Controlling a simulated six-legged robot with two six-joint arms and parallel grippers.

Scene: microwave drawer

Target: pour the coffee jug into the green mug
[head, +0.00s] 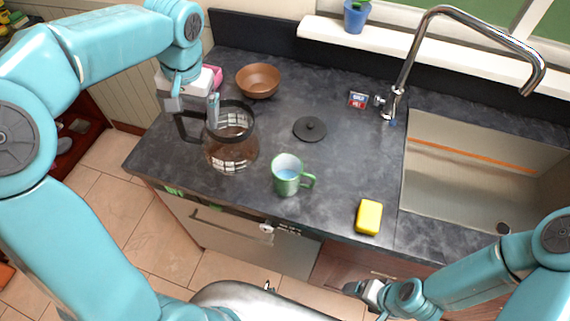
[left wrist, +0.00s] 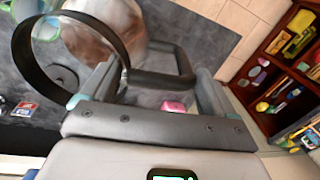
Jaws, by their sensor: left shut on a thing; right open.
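The coffee jug (head: 232,153) is clear glass with a black rim and handle, near the counter's left end. It looks nearly upright; I cannot tell whether its base touches the counter. My left gripper (head: 193,106) is shut on its black handle, which also shows between the fingers in the left wrist view (left wrist: 165,78). The green mug (head: 288,181) stands upright to the jug's right, a small gap apart, its handle pointing right. Its inside looks pale blue. My right gripper (head: 364,291) is open and empty in front of the counter, low right.
A black lid (head: 310,129) lies behind the mug. A brown bowl (head: 258,80) stands behind the jug, with a pink item (head: 213,75) beside it. A yellow sponge (head: 369,217) lies near the front edge. A small red-blue box (head: 358,100), faucet (head: 400,75) and sink (head: 470,165) are right.

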